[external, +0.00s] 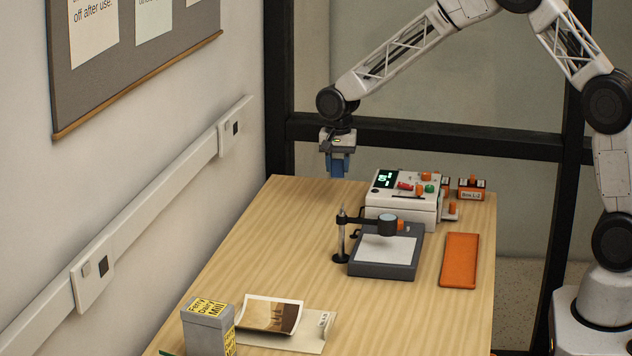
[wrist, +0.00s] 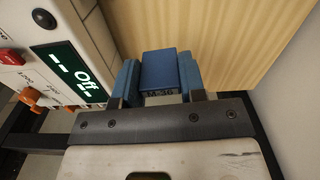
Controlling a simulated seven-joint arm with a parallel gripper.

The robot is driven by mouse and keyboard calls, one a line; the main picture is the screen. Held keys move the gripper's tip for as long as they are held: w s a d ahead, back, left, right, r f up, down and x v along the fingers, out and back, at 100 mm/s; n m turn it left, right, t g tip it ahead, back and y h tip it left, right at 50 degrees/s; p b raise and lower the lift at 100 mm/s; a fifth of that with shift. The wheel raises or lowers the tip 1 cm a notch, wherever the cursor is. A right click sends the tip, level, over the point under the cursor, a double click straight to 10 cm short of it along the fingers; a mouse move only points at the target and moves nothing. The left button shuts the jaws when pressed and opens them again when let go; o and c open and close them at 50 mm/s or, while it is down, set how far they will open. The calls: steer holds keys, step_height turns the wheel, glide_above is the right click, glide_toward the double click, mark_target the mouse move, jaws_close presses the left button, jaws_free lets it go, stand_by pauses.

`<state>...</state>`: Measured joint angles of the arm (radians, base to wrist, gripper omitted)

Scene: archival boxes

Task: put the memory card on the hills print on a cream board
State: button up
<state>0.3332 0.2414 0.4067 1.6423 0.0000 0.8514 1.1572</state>
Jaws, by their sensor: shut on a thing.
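My gripper (external: 338,168) hangs above the far left end of the table, left of the white machine. In the wrist view my gripper (wrist: 160,88) is shut on a small blue block with tiny lettering on its near edge, which looks like the memory card (wrist: 160,68). In the external view the card is hard to tell apart from the blue fingers. The hills print (external: 270,313), a brownish picture with a pale border, lies on a cream board (external: 312,336) at the near end of the table, far from my gripper. The print looks slightly curled.
A white machine (external: 402,213) with a green display stands near my gripper. In front of it are a dark-framed pad (external: 384,270) with a stand and arm, and an orange folder (external: 460,260). A grey box (external: 203,327) stands left of the print. The table's left-middle is clear.

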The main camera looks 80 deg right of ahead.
step_height(320, 180, up, 5)
steer(key=s+a+n, duration=0.2)
steer(key=a+n, duration=0.1)
steer(key=a, duration=1.6)
steer(key=s+a+n, duration=0.2)
steer(key=a, duration=1.6)
steer(key=s+a+n, duration=0.2)
steer(key=s+a, duration=0.3)
steer(key=a, duration=0.4)
steer(key=s+a+n, duration=0.1)
steer(key=s+a, duration=0.5)
steer(key=a, duration=0.4)
steer(key=f, duration=0.9)
steer(key=shift+w+d+f, duration=0.15)
steer(key=shift+d, duration=0.05)
steer(key=shift+w, duration=0.1)
glide_above(280, 326)
steer(key=shift+f, duration=0.75)
